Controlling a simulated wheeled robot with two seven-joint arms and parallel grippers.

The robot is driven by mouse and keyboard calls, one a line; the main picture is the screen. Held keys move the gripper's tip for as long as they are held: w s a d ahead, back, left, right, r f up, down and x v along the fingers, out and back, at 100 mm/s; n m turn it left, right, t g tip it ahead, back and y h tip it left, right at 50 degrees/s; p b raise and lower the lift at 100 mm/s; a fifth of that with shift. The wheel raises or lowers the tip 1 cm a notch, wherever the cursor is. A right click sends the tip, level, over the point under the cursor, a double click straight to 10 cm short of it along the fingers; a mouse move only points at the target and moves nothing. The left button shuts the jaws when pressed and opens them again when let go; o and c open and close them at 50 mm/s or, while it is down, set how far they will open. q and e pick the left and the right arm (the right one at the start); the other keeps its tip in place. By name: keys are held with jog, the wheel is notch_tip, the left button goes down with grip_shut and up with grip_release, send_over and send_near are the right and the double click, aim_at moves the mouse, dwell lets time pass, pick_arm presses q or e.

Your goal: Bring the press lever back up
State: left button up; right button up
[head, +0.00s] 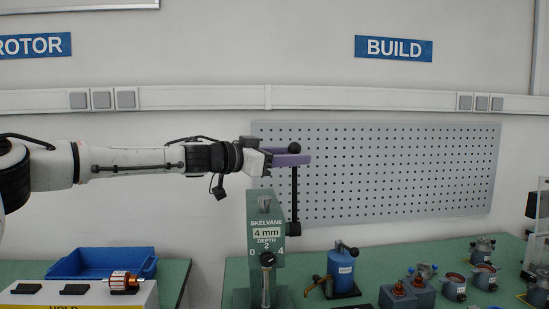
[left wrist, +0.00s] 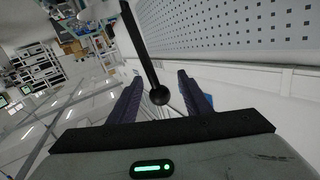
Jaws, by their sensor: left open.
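The press (head: 266,235) is a green column with a label reading SKELVANE, 4 mm, DEPTH. Its black lever (head: 295,200) stands upright at the press's right side, with a round black knob (head: 294,148) at the top. My left gripper (head: 300,159) reaches in from the left at knob height and is open, its purple fingers at the knob. In the left wrist view the knob (left wrist: 159,96) sits between the two open fingers, with a gap on each side. The lever rod (left wrist: 139,45) runs from it toward the top of that view. My right gripper does not show.
A grey pegboard (head: 400,170) is on the wall behind the press. A blue tray (head: 100,264) stands on the left bench. A blue canister (head: 343,270) and several motor parts (head: 455,285) stand on the right bench.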

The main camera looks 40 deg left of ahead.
pick_arm(q)
jog(key=shift+p+v, duration=0.35)
jog(key=shift+v, duration=2.4)
jog(key=shift+f, duration=0.1)
